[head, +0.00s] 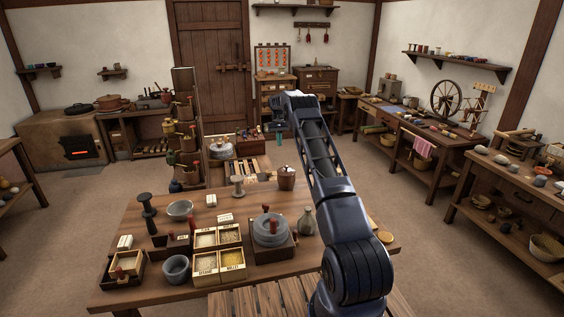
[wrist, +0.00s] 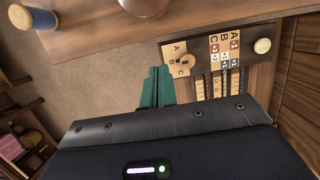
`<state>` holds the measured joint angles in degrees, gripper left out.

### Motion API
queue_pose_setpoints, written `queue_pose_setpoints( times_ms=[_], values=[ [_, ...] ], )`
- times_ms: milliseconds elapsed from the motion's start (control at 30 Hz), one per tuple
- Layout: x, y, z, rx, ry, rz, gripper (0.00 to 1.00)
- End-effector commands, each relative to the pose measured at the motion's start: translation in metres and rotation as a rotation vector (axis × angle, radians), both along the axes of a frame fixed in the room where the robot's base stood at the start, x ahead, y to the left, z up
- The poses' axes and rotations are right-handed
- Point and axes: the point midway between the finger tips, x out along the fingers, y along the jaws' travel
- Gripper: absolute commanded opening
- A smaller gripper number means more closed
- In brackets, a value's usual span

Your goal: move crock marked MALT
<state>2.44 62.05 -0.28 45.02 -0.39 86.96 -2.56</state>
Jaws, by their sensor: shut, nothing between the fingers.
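A brown lidded crock (head: 286,178) stands upright at the back edge of the near table (head: 140,215), just left of my arm. I cannot read any MALT marking on it. My gripper (head: 279,138) is beyond and above the crock in the head view, apart from it. In the wrist view my gripper's teal fingers (wrist: 157,88) are together with nothing between them.
The near table holds a divided grain tray (head: 219,249), a grey quern (head: 270,230), a flask (head: 307,221), bowls and a dark spindle-shaped stand (head: 148,213). A tall rack (head: 186,125) stands behind it. Open floor lies left and right of the table.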

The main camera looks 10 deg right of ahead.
Motion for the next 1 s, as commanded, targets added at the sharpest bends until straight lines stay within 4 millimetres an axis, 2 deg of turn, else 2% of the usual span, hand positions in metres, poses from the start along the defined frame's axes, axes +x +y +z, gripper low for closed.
queue_pose_setpoints(
  times_ms=[533,800,1000],
  values=[
    [-0.023,0.000,-0.090,0.000,0.003,0.000,0.00],
    [-0.050,0.000,-0.088,0.000,0.000,0.000,0.00],
    [-0.061,0.000,-0.088,0.000,0.000,0.000,0.00]
  ],
)
